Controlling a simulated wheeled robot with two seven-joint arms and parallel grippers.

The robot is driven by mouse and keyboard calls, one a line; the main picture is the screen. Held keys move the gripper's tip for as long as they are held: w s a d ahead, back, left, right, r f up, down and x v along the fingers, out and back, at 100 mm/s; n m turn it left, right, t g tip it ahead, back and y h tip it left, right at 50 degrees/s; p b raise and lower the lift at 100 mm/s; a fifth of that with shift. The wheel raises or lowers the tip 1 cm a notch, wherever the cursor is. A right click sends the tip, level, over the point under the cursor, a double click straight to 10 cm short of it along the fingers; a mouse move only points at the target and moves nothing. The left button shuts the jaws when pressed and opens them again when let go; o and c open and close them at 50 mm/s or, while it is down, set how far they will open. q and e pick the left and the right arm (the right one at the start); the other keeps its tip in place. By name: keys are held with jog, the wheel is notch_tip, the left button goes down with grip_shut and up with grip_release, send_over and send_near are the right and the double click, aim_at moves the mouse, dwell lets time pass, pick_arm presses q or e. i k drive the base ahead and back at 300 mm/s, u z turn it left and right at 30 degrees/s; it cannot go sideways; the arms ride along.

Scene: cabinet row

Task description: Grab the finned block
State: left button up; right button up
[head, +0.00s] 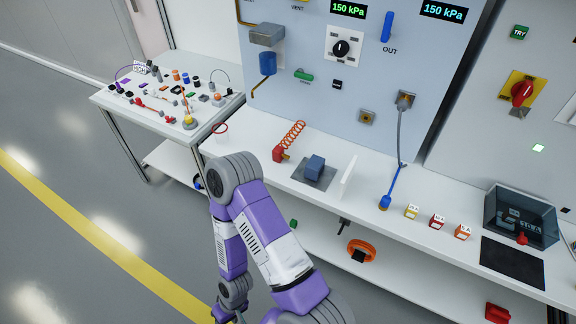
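A small blue block (315,166) sits on a flat grey plate (325,178) on the white bench (364,207). It is the likeliest finned block, but its fins are too small to make out. My purple and white arm, which looks like the left one, is folded with its elbow left of the block. Its gripper (228,317) is low at the bottom edge, below the bench and well away from the block. The frame cuts it off, so its opening is not clear. My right gripper is not in view.
A red part with a coiled hose (290,139) stands left of the block, and an upright white panel (348,178) stands to its right. A blue-ended cable (386,196) hangs further right. A side table (172,110) holds many small parts. A dark bin (520,220) stands far right.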

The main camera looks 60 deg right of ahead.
aim_at(314, 167)
jog(key=i, duration=1.95)
jog(key=z, duration=2.85)
